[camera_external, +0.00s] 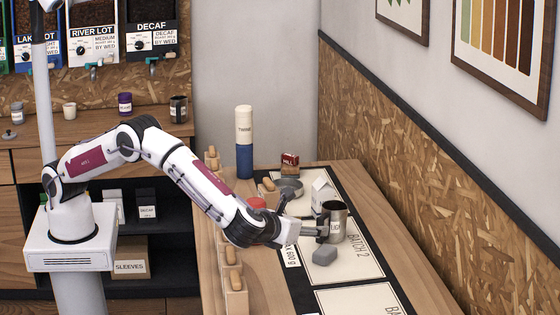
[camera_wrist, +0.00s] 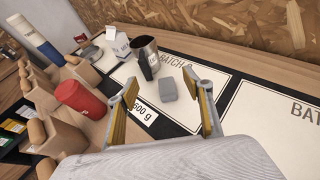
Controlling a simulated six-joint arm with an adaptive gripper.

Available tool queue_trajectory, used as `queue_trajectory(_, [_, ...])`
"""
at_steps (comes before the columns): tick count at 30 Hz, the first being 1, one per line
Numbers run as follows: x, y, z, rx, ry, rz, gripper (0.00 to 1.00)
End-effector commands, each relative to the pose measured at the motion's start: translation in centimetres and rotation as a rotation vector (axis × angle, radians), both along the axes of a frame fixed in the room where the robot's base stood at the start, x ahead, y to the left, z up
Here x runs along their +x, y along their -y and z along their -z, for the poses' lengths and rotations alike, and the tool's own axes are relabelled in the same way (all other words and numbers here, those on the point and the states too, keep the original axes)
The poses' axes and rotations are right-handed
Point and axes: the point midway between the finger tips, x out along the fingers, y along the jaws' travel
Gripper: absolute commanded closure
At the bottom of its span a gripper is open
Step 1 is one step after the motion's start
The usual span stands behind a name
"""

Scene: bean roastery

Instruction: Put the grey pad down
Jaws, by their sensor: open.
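The grey pad (camera_external: 324,256) is a small rounded block. It appears to lie on the white panel marked BATCH 2 (camera_external: 362,262). In the wrist view the pad (camera_wrist: 167,89) shows between and beyond my open fingers, with no finger seen touching it. My gripper (camera_external: 308,220) is spread open and empty above the mat. In the wrist view its yellow-lined fingers (camera_wrist: 168,95) stand wide apart on either side of the pad.
A metal cup (camera_external: 336,222) with a dark handle stands close behind the pad. A white carton (camera_external: 322,193), grey dish (camera_external: 290,187) and red-topped container (camera_wrist: 80,97) are nearby. Wooden-handled blocks (camera_external: 233,283) line the left table edge. The neighbouring panel (camera_wrist: 270,115) looks clear.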

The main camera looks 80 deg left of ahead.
Motion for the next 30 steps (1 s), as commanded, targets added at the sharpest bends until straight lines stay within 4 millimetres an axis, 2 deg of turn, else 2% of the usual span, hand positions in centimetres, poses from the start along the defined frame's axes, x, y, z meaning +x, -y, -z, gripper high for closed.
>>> queue_trajectory(17, [0.0,0.0,0.4,-0.017,0.019,-0.008,0.49])
queue_trajectory(23, [0.0,0.0,2.2,-0.017,0.017,-0.009,0.49])
queue_trajectory(30, [0.0,0.0,5.4,-0.016,0.017,-0.009,0.49])
